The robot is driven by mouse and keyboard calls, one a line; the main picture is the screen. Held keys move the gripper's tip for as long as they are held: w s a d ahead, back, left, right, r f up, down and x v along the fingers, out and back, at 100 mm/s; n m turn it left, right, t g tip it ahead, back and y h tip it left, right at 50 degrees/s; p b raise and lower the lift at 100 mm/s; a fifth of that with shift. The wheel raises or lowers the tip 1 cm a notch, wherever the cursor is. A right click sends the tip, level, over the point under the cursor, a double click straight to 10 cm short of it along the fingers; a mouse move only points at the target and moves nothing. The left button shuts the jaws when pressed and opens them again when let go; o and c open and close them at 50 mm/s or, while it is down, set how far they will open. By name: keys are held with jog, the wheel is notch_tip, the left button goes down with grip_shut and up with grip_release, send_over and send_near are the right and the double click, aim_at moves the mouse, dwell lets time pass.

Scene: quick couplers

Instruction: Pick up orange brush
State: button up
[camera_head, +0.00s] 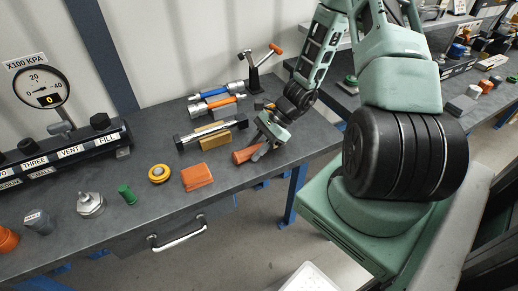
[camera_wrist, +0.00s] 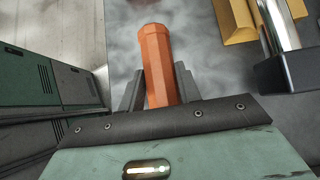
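An orange faceted handle, which looks like the orange brush (camera_wrist: 157,60), lies over the grey bench top in the wrist view. In the head view the orange brush (camera_head: 245,154) shows near the bench's front edge, partly hidden by my gripper. My gripper (camera_head: 258,154) is low over the bench at this piece. In the wrist view my gripper (camera_wrist: 158,84) has one finger on each side of the handle, with no clear gap. I cannot tell whether the fingers press on it. The brush's near end is hidden behind the gripper body.
An orange block (camera_head: 197,177) and a yellow round part (camera_head: 159,173) lie to the left. A brass block (camera_head: 215,140) and a metal rod (camera_head: 209,131) lie behind. A lever tool (camera_head: 257,68) stands at the back. A drawer handle (camera_head: 180,236) juts from the bench front.

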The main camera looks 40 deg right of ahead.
aim_at(255, 147)
jog(key=shift+r, duration=0.15)
notch_tip(255, 147, up, 10)
jog(key=shift+f, duration=0.1)
dwell(0.6)
jog(key=o, duration=0.4)
jog(key=c, duration=0.5)
jog(key=shift+c, duration=0.3)
